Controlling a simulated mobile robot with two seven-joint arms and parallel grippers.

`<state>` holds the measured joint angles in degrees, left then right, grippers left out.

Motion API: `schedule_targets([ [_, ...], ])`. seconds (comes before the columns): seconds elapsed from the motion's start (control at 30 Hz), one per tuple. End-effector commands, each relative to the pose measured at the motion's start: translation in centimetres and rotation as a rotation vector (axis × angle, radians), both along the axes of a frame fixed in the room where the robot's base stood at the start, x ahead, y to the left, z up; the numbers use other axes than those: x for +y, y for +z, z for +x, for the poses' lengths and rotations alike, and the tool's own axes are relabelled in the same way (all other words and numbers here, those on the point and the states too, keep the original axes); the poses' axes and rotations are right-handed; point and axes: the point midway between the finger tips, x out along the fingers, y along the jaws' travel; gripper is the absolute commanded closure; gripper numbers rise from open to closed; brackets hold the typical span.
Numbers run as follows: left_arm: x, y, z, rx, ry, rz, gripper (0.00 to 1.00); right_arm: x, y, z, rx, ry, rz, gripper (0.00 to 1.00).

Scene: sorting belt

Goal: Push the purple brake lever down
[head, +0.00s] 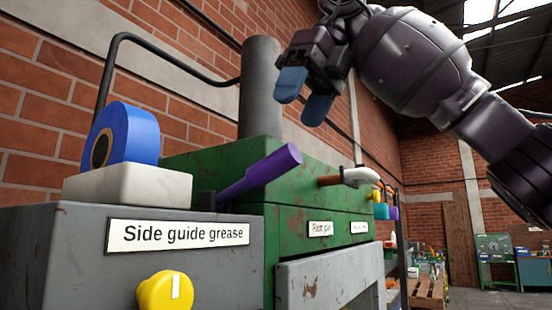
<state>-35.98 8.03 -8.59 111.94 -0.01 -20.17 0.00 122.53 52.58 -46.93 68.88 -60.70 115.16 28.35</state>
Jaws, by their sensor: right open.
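The purple brake lever (262,171) slants up to the right from a dark bracket at the corner between the grey box and the green machine body. Its thick grip end is uppermost. My right gripper (303,96) is above and a little right of the lever's grip, apart from it. Its two blue fingertips point down and are spread, with nothing between them. My left gripper does not show.
A grey box (60,245) labelled "Side guide grease" carries a yellow knob (166,291), a pale block (130,187) and a blue roll (130,131). A grey post (260,85) rises behind the lever. A white-and-orange handle (355,177) sticks out farther right on the green body (290,222).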

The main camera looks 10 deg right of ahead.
Motion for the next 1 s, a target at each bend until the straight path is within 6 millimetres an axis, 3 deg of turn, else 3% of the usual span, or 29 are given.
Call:
schedule_targets([
  [0.2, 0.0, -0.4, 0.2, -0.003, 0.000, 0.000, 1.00, 1.3, -3.5, 0.7, 0.003, 0.000, -0.001, 0.39],
  [0.5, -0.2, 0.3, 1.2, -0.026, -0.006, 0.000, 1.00, 2.8, -7.1, 1.5, 0.001, -0.001, 0.001, 0.39],
  [1.0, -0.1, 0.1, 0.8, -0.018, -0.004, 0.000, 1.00, 3.3, -8.1, 1.7, 0.001, -0.002, 0.002, 0.42],
])
